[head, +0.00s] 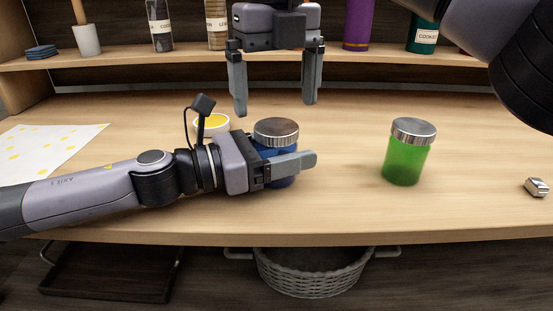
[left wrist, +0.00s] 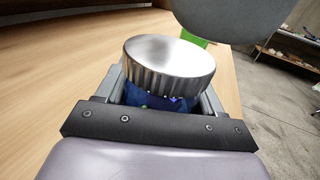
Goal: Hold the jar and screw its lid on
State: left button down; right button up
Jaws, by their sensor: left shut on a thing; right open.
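A blue jar (head: 274,153) stands on the wooden counter in the middle of the head view. A silver ribbed lid (head: 276,131) sits on its mouth; in the left wrist view the lid (left wrist: 168,66) looks slightly tilted over the blue jar (left wrist: 150,99). How far it is threaded cannot be told. My left gripper (head: 290,170) lies low along the counter and is shut on the jar's body, hiding much of it. My right gripper (head: 277,105) hangs above the lid, pointing down, its fingers spread and empty, apart from the lid.
A green jar (head: 405,161) with a silver lid stands to the right. A small metal object (head: 537,187) lies at the far right. A white bowl (head: 211,124) with yellow contents sits behind my left arm. A shelf (head: 130,58) with containers runs along the back. A wicker basket (head: 312,272) is below.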

jog(key=shift+r, duration=1.8)
pick_arm(q)
jog(key=shift+c, duration=0.3)
grip_release()
jog(key=shift+a, duration=0.1)
jog(key=shift+p+v, duration=0.45)
jog(key=shift+v, duration=3.1)
pick_arm(e)
jog(key=shift+r, duration=0.5)
pick_arm(q)
jog(key=shift+s, duration=0.1)
pick_arm(e)
jog(key=shift+s, duration=0.1)
